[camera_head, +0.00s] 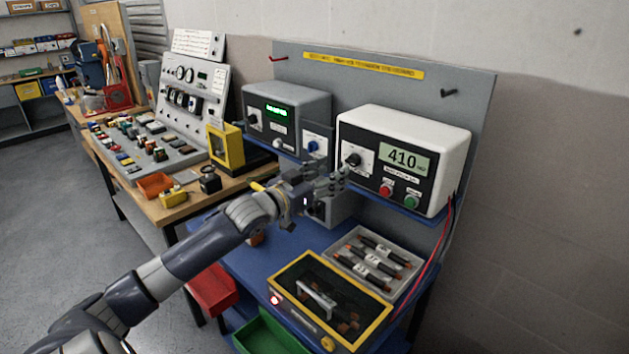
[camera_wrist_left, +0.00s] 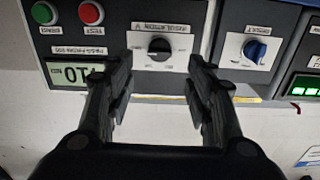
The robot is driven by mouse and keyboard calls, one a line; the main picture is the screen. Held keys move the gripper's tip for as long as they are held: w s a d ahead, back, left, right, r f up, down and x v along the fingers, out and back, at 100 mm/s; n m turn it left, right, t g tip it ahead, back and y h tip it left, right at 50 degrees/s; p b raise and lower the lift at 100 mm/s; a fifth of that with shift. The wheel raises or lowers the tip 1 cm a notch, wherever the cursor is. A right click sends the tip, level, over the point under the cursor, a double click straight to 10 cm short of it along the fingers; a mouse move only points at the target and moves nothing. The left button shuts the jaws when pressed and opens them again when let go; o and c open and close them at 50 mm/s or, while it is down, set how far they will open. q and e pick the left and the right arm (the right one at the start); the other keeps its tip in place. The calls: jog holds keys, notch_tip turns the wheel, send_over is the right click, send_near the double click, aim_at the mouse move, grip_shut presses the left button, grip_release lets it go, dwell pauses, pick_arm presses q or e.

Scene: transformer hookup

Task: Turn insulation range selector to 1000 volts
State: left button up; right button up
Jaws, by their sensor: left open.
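The insulation selector is a black knob (camera_head: 353,159) on a white plate at the left of a white-topped tester (camera_head: 405,140). The tester's display (camera_head: 403,160) reads 410. My left gripper (camera_head: 338,176) is open in front of the tester, just below the knob in the head view. In the left wrist view, which is upside down, the knob (camera_wrist_left: 160,48) sits beyond and between the spread fingers (camera_wrist_left: 163,85), on a plate labelled insulation. The fingers appear clear of the knob. The knob's exact setting is too small to read. My right gripper does not show.
A blue knob (camera_head: 313,146) is on a panel left of the tester, beside a grey unit with a green display (camera_head: 285,115). Red and green buttons (camera_head: 398,196) are on the tester. Below are a tray of probes (camera_head: 338,258) and a yellow-framed box (camera_head: 352,347).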

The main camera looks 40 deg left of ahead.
pick_arm(q)
jog(key=shift+s+a, duration=0.2)
jog(key=shift+s, duration=2.3)
jog(key=shift+f, duration=0.1)
